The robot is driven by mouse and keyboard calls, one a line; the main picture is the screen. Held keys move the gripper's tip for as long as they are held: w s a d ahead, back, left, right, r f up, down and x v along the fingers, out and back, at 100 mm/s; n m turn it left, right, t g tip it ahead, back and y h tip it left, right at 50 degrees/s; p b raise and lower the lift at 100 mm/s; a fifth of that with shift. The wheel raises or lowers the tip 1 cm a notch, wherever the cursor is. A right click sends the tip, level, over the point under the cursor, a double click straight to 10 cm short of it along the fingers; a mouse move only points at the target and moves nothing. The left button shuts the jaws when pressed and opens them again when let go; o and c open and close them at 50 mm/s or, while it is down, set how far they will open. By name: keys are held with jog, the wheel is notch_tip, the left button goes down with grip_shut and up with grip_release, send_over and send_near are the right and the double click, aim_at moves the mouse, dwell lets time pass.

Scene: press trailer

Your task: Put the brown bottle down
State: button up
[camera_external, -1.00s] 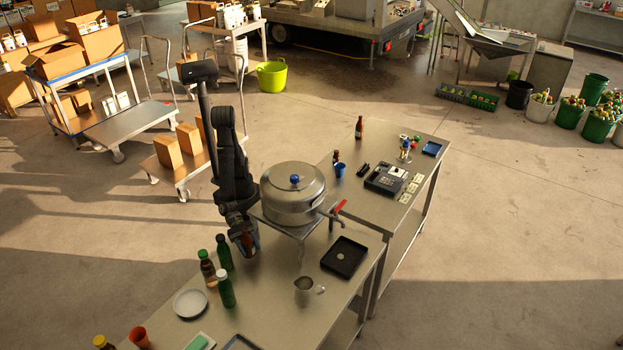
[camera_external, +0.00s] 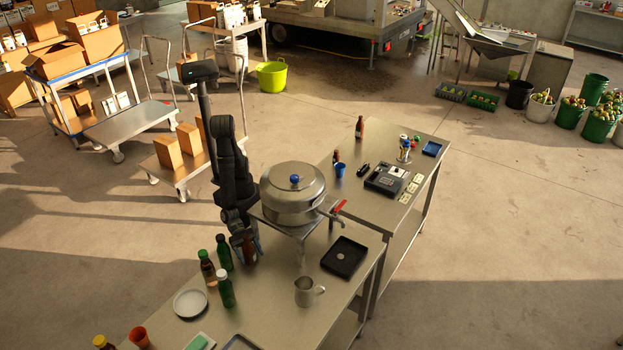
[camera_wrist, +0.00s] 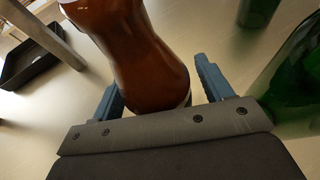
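The brown bottle (camera_external: 250,253) stands upright on the near steel table (camera_external: 275,300), left of the large pot. My gripper (camera_external: 249,240) is around the bottle from above and behind. In the wrist view my gripper (camera_wrist: 160,85) has its fingers spread, with a narrow gap between the bottle and the right finger. Part of the bottle is hidden by the gripper.
Green bottles (camera_external: 226,288) and a dark bottle with a green cap (camera_external: 207,268) stand close left. A steel pot (camera_external: 292,193) sits on a stand to the right. A white plate (camera_external: 190,303), metal jug (camera_external: 304,292) and black tray (camera_external: 344,257) are nearby. The table's middle is clear.

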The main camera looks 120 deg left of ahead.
jog(key=shift+r, duration=0.15)
jog(key=shift+s+a+r, duration=0.1)
jog(key=shift+s+r, duration=0.05)
jog(key=shift+s, duration=0.15)
jog(key=v, duration=1.1)
jog(key=shift+s+a, duration=0.1)
jog(key=x, duration=1.1)
jog(key=shift+w, duration=0.35)
jog(key=shift+w+d+f, duration=0.1)
jog(key=shift+d+f, duration=0.1)
jog(key=shift+f, duration=0.1)
jog(key=shift+r, duration=0.15)
